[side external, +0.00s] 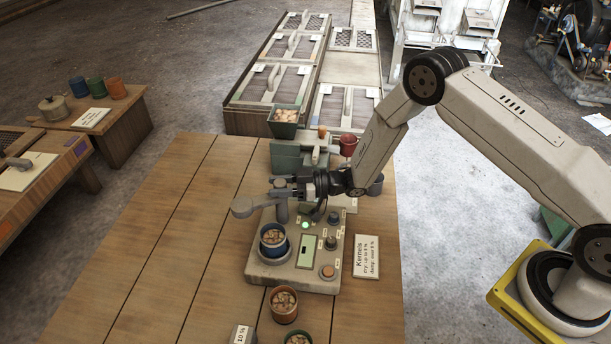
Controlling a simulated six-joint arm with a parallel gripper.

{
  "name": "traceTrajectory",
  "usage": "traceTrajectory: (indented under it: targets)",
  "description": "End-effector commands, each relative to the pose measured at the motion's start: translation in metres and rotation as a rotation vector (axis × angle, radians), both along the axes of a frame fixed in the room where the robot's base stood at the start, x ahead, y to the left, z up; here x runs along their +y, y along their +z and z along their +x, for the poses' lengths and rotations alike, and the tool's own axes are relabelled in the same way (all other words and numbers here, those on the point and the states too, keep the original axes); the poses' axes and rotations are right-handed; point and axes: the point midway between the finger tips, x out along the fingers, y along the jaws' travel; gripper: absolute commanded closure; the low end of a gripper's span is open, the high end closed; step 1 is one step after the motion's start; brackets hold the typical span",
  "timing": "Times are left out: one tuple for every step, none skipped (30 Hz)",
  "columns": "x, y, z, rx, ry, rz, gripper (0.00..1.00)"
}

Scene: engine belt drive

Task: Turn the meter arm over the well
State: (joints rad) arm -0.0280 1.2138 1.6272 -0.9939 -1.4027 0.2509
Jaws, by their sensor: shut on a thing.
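The meter (318,272) is a beige box on the wooden table, with a green lamp, a small display and knobs. Its well holds a blue cup (273,244) of kernels. The grey meter arm (244,207) has a round head that points left, behind and to the left of the cup, not over it. Its post stands at the back left of the meter. My gripper (283,187) comes in from the right and is shut on the meter arm near the top of the post. The jaws partly hide the place of contact.
A kernel sign (367,256) lies right of the meter. An orange cup of kernels (284,305) and a 10 % block (242,334) stand in front. A green hopper (285,121) and a red cup (348,144) stand behind. The table's left side is clear.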

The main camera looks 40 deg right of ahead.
Motion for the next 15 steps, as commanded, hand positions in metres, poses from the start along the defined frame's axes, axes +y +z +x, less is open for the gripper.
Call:
traceTrajectory:
  targets:
    - [-0.0001, 0.0, -0.0002, 0.001, 0.0, 0.002, 1.0]
    - [-0.0001, 0.0, -0.0002, 0.001, -0.001, 0.002, 1.0]
    - [-0.0001, 0.0, -0.0002, 0.001, -0.001, 0.002, 1.0]
    - [-0.0001, 0.0, -0.0002, 0.001, -0.001, 0.002, 0.46]
    - [-0.0001, 0.0, -0.0002, 0.001, -0.001, 0.002, 0.37]
    - [0.0, 0.0, -0.0001, 0.0, -0.001, 0.001, 0.24]
    - [0.0, 0.0, -0.0001, 0.0, -0.001, 0.001, 0.2]
    - [0.0, 0.0, -0.0001, 0.0, -0.001, 0.001, 0.2]
    - [-0.0001, 0.0, -0.0001, 0.0, -0.001, 0.001, 0.2]
    - [-0.0001, 0.0, -0.0001, 0.0, -0.001, 0.001, 0.2]
    - [-0.0001, 0.0, -0.0001, 0.0, -0.001, 0.001, 0.2]
    - [0.0, 0.0, 0.0, 0.0, -0.001, 0.001, 0.2]
    - [0.0, 0.0, 0.0, 0.0, -0.001, 0.001, 0.2]
    - [0.0, 0.0, 0.0, 0.0, -0.001, 0.001, 0.2]
    - [0.0, 0.0001, 0.0, -0.001, -0.001, 0.001, 0.2]
